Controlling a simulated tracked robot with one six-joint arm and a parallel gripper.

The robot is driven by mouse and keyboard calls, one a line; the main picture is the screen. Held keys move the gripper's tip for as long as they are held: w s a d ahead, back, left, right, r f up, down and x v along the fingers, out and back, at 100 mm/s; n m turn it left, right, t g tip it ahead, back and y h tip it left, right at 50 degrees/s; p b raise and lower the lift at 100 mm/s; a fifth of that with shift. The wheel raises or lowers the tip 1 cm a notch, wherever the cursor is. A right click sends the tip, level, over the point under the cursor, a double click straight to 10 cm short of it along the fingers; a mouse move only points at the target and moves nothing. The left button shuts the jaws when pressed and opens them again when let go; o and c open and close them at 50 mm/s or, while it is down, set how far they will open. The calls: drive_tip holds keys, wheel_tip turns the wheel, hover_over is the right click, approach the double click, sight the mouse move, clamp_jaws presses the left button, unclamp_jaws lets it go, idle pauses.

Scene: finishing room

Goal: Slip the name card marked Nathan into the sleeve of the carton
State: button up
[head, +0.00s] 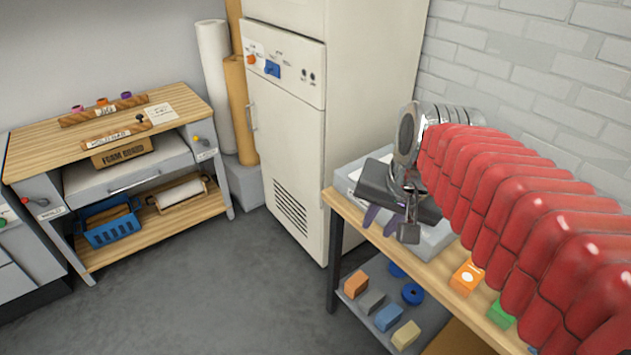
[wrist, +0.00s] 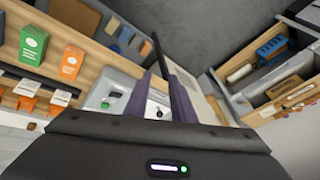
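My gripper (head: 381,220) hangs over a grey-and-white device (head: 434,243) on the wooden bench at the right. Its two purple fingers are apart, and I see nothing held between them. The fingers also show in the wrist view (wrist: 160,95), with the device beyond them. An orange carton with a pale mark (head: 467,276) stands on the bench to the right of my gripper. A green carton (head: 502,314) is nearer, partly hidden by my red arm. I cannot pick out the card marked Nathan or the sleeve; lettering on the cartons is too small to read.
A tall cream cabinet (head: 287,140) stands left of the bench. The bench's lower shelf (head: 372,322) holds several coloured blocks and blue rolls. Across the floor, a workbench (head: 180,120) carries a box marked foam, with a blue basket (head: 110,225) below. The floor between is clear.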

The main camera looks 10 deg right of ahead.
drive_tip(key=s+a+f+n+t, duration=0.1)
drive_tip(key=s+a+f+n, duration=0.1)
drive_tip(key=s+a+n, duration=0.4)
drive_tip(key=shift+s+a+f+n, duration=0.25)
drive_tip(key=shift+s+f+n, duration=0.1)
drive_tip(key=shift+n, duration=0.15)
drive_tip(key=shift+o, duration=0.6)
drive_tip(key=shift+d, duration=0.1)
